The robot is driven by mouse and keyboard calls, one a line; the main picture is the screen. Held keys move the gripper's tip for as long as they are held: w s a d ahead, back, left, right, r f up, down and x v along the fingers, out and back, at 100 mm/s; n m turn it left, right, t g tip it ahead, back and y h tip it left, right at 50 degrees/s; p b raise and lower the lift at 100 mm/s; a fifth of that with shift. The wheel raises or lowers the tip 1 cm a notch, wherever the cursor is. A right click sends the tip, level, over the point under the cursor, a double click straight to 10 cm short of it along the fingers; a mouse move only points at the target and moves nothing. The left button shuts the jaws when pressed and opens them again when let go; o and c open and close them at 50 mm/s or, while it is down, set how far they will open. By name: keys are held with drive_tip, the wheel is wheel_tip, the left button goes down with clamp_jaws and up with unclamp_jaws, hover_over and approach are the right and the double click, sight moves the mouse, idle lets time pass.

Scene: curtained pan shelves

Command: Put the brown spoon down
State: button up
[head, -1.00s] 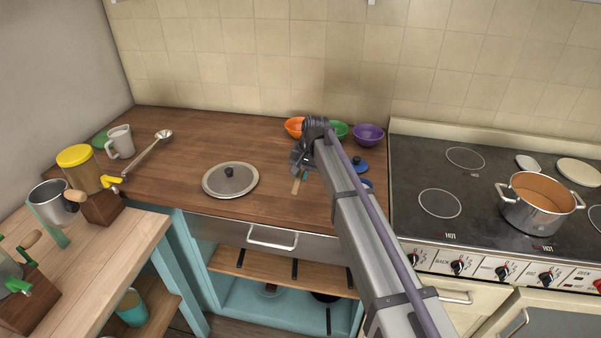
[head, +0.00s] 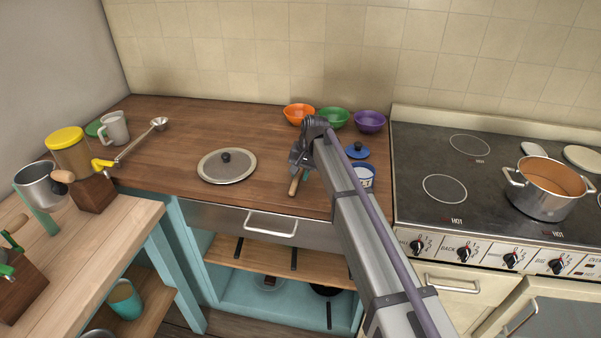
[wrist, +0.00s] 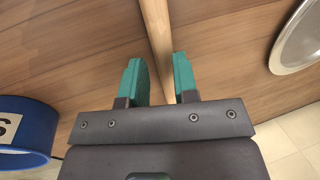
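My gripper (wrist: 160,75) has teal fingers, set close on both sides of the brown spoon (wrist: 157,25). In the wrist view the spoon's wooden handle runs from the top edge down between the fingers. In the head view my gripper (head: 300,170) is over the front middle of the wooden counter (head: 190,140), and a short piece of the handle shows below it. The rest of the spoon is hidden by my arm. I cannot tell whether the spoon touches the counter.
A round lid (head: 227,167) lies to the left. Orange (head: 299,114), green (head: 333,118) and purple (head: 370,121) bowls stand behind. A blue-rimmed container (head: 364,178) and a blue lid (head: 356,151) are close on the right. The counter between the round lid and my gripper is clear.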

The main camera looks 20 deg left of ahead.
idle(0.5)
drive_tip(key=o, duration=0.6)
drive_tip(key=p+v, duration=1)
drive_tip(key=shift+d+r, duration=0.1)
drive_tip(key=shift+r, duration=0.3)
